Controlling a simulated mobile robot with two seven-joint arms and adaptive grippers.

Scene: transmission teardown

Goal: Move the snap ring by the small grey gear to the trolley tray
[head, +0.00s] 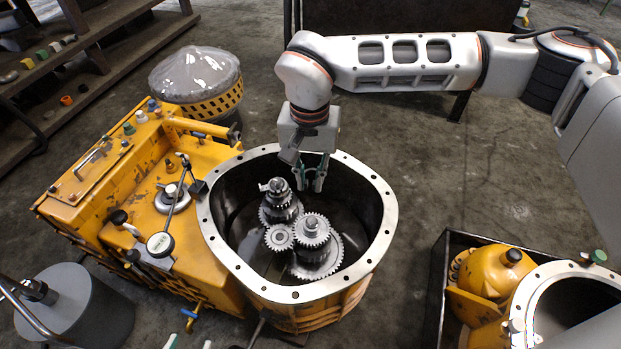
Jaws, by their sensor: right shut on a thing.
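The small grey gear (279,237) sits inside the round housing (380,240), between a gear stack on a shaft (276,207) and a larger gear stack (318,255). My right gripper (312,188) points down into the far part of the housing, behind and above the gears. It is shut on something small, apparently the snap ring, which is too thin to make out. What look like my left gripper's two fingertips (188,343) show apart at the bottom edge, with nothing visible between them. The dark trolley tray (441,262) is at the lower right.
The tray holds a yellow casing (490,272) and a pale ring-shaped housing (570,285). A yellow machine body (110,190) with levers adjoins the housing's left side. A grey cylinder (75,310) stands lower left. Open floor lies between housing and tray.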

